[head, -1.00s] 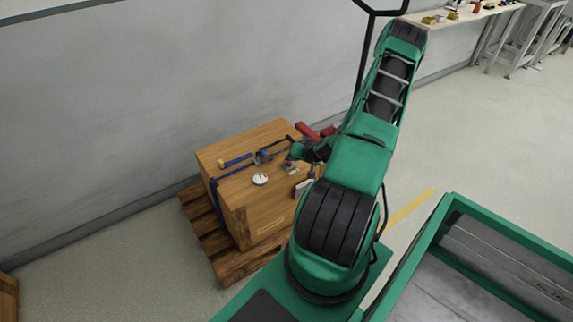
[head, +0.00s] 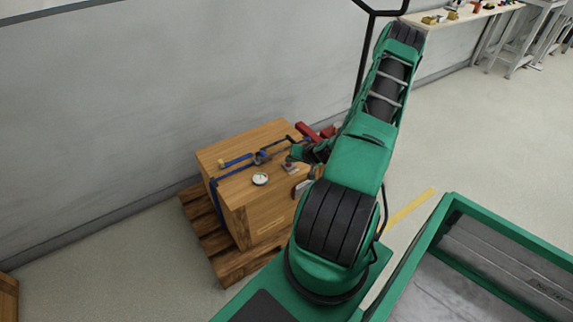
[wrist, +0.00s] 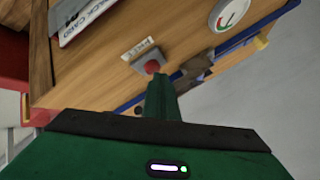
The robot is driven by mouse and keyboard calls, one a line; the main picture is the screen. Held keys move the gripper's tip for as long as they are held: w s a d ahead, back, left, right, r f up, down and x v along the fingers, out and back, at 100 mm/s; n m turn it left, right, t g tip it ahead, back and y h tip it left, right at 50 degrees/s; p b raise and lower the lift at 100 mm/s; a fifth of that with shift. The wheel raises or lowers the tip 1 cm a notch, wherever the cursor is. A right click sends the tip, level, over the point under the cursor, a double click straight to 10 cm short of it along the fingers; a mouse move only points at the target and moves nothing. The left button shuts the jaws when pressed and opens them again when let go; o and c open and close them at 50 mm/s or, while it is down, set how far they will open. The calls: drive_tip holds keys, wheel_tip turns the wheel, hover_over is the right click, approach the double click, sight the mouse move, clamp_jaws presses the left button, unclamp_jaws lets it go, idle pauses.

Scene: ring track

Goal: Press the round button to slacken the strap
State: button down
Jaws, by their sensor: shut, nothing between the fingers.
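The round red button (wrist: 152,67) sits on a small grey base on top of the wooden crate, with a small printed label (wrist: 141,48) beside it. In the head view the button (head: 289,166) is small and partly blocked by my gripper. My gripper (wrist: 160,78) is shut and empty, its tip right by the button's edge in the wrist view; I cannot tell whether they touch. The blue strap (head: 230,172) runs across the crate top and down its side. Its dark ratchet (head: 262,157) lies on the top, and it also shows in the wrist view (wrist: 197,68).
The wooden crate (head: 262,212) stands on a pallet (head: 198,222) by the grey wall. Red objects (head: 310,132) are behind my gripper. Open floor lies to the right.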

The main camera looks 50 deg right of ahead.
sight(291, 167)
drive_tip(key=shift+f, duration=0.15)
idle(0.5)
drive_tip(key=shift+r, duration=0.95)
wheel_tip(291, 167, up, 5)
idle(0.3)
idle(0.8)
